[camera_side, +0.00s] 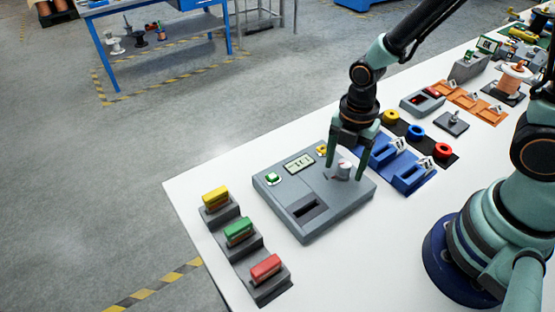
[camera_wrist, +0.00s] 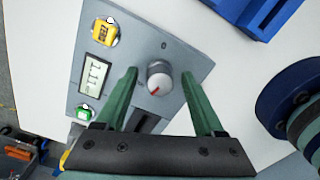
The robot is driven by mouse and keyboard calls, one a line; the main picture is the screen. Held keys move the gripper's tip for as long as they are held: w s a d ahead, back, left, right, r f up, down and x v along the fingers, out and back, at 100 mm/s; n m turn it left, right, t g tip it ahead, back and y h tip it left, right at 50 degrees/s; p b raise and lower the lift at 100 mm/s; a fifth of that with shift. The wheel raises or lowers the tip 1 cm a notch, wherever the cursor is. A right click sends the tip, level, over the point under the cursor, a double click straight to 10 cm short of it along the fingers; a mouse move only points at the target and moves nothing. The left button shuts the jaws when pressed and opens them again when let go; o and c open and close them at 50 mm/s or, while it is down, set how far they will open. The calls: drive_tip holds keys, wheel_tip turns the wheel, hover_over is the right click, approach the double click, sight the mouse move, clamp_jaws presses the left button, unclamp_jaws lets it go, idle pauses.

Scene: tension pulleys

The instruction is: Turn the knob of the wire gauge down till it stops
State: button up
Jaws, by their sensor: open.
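The wire gauge is a grey box (camera_side: 283,208) on the white table, with a small display (camera_side: 299,163), a green button (camera_side: 273,178) and a dark slot (camera_side: 308,209). Its knob (camera_side: 344,170) is a pale cylinder near the right side of the top. In the wrist view the knob (camera_wrist: 159,77) shows a red pointer mark on its face. My gripper (camera_side: 345,179) is over the box with its fingers spread, one on each side of the knob. In the wrist view the open fingers (camera_wrist: 158,75) flank the knob with gaps on both sides.
A stepped grey rack (camera_side: 246,250) with yellow, green and red blocks stands to the left. Blue bins (camera_side: 394,165) sit close behind the gauge on the right, beside yellow, blue and red rings. A yellow part (camera_wrist: 105,31) sits on the gauge's corner.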

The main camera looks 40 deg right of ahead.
clamp_jaws()
